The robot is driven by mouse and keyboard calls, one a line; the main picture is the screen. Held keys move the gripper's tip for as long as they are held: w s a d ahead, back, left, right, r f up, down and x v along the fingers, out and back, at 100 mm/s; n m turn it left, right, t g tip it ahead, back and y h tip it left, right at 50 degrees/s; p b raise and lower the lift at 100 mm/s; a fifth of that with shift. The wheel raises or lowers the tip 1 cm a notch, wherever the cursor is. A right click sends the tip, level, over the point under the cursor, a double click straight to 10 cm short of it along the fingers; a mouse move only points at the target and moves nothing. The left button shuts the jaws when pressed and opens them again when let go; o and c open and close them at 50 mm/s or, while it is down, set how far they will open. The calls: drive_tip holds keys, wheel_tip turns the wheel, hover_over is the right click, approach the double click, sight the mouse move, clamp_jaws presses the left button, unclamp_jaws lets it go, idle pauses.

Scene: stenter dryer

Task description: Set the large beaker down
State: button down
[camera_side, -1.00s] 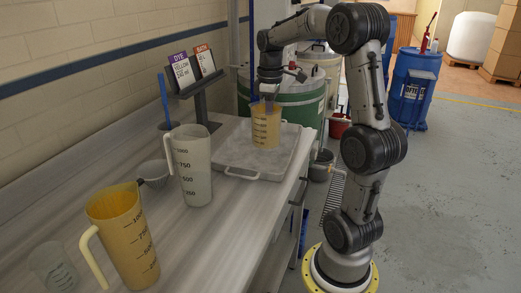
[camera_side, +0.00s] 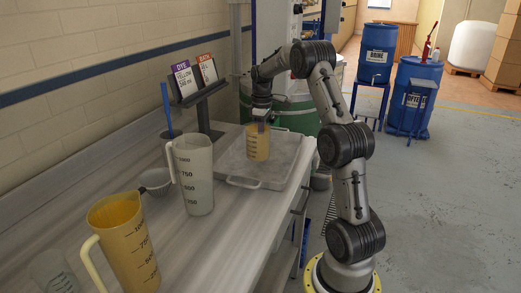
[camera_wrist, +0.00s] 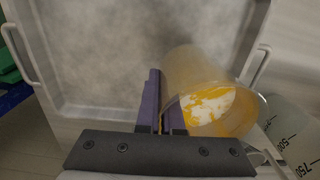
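The large beaker (camera_side: 257,145), translucent with yellow liquid stains and dark marks, is over the metal tray (camera_side: 243,182) on the bench. It looks roughly upright in the side view; I cannot tell whether its base touches the tray. My gripper (camera_side: 262,118) is at its top edge. In the wrist view, the purple fingers (camera_wrist: 163,108) are close together at the left side of the beaker (camera_wrist: 183,72), with a thin yellowish strip between them. White and orange-yellow residue shows inside. The gripped part is mostly hidden.
A clear measuring jug (camera_side: 196,180) stands in front of the tray, beside a small grey bowl (camera_side: 155,181). A yellow-filled jug (camera_side: 125,250) and a clear beaker (camera_side: 52,272) are nearer. A card stand (camera_side: 198,92) is behind left. Bare tray surface surrounds the held beaker.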

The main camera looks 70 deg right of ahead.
drive_tip(key=shift+w+d+f, duration=0.25)
drive_tip(key=shift+d+f, duration=0.05)
drive_tip(key=shift+w+d+f, duration=0.1)
drive_tip(key=shift+f, duration=0.8)
drive_tip(key=shift+w+d+f, duration=0.1)
drive_tip(key=shift+f, duration=0.8)
drive_tip(key=shift+f, duration=0.15)
drive_tip(key=c, duration=1.1)
unclamp_jaws()
drive_tip(key=shift+f, duration=0.1)
